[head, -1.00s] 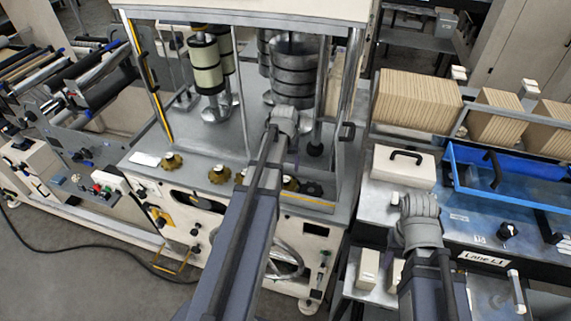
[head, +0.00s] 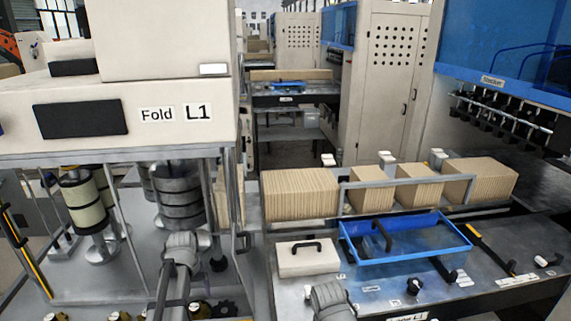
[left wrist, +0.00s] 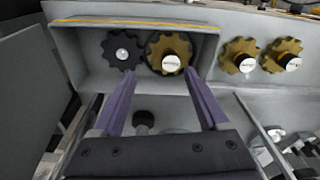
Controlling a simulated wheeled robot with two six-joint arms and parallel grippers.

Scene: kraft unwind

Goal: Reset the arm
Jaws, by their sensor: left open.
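My left gripper (left wrist: 157,88) shows in the left wrist view with its two purple fingers spread apart and nothing between them. Its tips point at a recessed panel with a black toothed knob (left wrist: 122,50) and a brass toothed knob (left wrist: 160,46), which lie just beyond them. I cannot tell whether the tips touch anything. In the head view my left arm (head: 178,255) rises in front of the Fold L1 machine, and its fingers cannot be made out. My right arm (head: 330,300) shows only as a grey joint at the bottom edge; its gripper is out of frame.
The Fold L1 machine (head: 85,118) stands at left with posts and rollers. At right, a blue tray (head: 400,256), a white box with a black handle (head: 308,262) and brown stacks (head: 300,192) sit on a bench. More brass knobs (left wrist: 238,58) line the panel.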

